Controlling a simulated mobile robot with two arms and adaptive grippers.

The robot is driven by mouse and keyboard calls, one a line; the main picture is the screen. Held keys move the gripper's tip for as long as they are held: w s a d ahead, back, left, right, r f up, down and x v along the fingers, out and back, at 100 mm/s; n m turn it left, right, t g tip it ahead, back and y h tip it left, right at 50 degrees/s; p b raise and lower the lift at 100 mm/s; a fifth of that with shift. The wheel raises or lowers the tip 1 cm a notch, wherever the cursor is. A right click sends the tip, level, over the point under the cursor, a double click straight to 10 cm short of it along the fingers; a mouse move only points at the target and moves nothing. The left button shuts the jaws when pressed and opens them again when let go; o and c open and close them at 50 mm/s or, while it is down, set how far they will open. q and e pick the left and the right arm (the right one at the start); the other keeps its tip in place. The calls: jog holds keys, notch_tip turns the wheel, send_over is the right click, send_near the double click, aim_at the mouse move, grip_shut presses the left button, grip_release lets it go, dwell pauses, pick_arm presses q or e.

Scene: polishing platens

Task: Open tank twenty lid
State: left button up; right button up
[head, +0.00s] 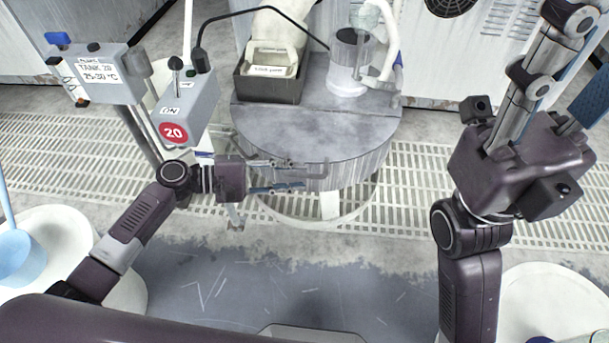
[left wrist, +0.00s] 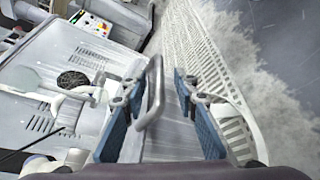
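The tank (head: 315,135) with a flat grey round top stands in the middle of the head view. A control box with a red "20" disc (head: 174,133) and a box labelled "TANK 20" (head: 97,72) stand at its left. My left gripper (head: 298,175) is at the front edge of the tank, its fingers apart. In the left wrist view a bent grey metal handle (left wrist: 152,95) lies between the two blue finger pads, with gaps visible beside it. My right gripper (head: 582,70) is raised at the upper right, fingers spread, tips cut off by the frame.
A dark box with a labelled tray (head: 270,70) and a clear cylinder on a white base (head: 349,60) stand on the top's rear part. Pale cabinets (head: 455,55) stand behind. Grating (head: 425,200) surrounds the tank. A blue scoop (head: 15,255) is at the far left.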

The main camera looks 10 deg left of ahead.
pick_arm(q)
jog(key=shift+b+x, duration=0.3)
jog(key=shift+x, duration=1.15)
grip_shut()
